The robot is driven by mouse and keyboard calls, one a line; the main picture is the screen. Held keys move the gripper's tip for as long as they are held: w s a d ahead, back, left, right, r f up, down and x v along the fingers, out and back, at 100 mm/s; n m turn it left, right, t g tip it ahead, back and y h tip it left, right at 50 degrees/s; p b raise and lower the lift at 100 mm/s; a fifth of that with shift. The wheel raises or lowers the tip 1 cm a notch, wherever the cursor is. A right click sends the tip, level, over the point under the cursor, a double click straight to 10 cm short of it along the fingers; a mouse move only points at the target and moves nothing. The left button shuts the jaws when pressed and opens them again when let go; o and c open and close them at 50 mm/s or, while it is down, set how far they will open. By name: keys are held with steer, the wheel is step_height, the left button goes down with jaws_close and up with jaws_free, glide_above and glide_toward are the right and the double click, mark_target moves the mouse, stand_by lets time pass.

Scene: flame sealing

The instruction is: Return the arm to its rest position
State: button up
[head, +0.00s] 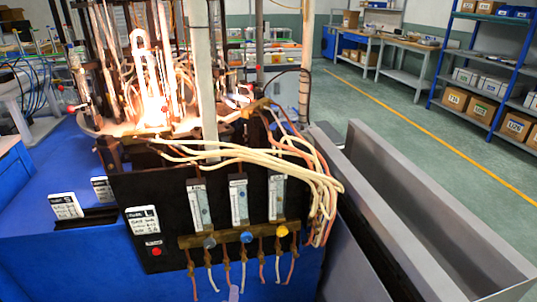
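My gripper and my arm are not clearly visible in the head view. The flame sealing machine (140,190) stands on a blue base at the left and centre. Bright flames (152,105) glow among its upright rods at the upper left. Its black front panel carries several clear flow meters (238,203). A brass bar below them has blue and yellow knobs (246,237).
Pale hoses (290,160) loop across the machine's front and right side. A long grey metal trough (425,235) runs along its right. A blue shelf rack with boxes (490,80) stands at the right. The green floor (370,115) between them is clear.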

steer(key=w+d+f+m+g+h, duration=0.2)
steer(key=w+d+f+m+g, duration=0.1)
steer(key=d+m+g, duration=0.55)
steer(key=s+d+r+m+g+y, duration=0.1)
steer(key=s+d+r+m+g, duration=0.2)
steer(key=d+r, duration=0.5)
steer(key=s+d+r+m+g, duration=0.2)
steer(key=s+d+r, duration=0.2)
steer(key=d+r, duration=0.4)
step_height(320, 180, up, 22)
steer(key=d+p, duration=0.1)
steer(key=p, duration=2.2)
steer(key=shift+s+d, duration=0.2)
steer(key=shift+d, duration=0.15)
steer(key=shift+g, duration=0.25)
steer(key=shift+c, duration=0.2)
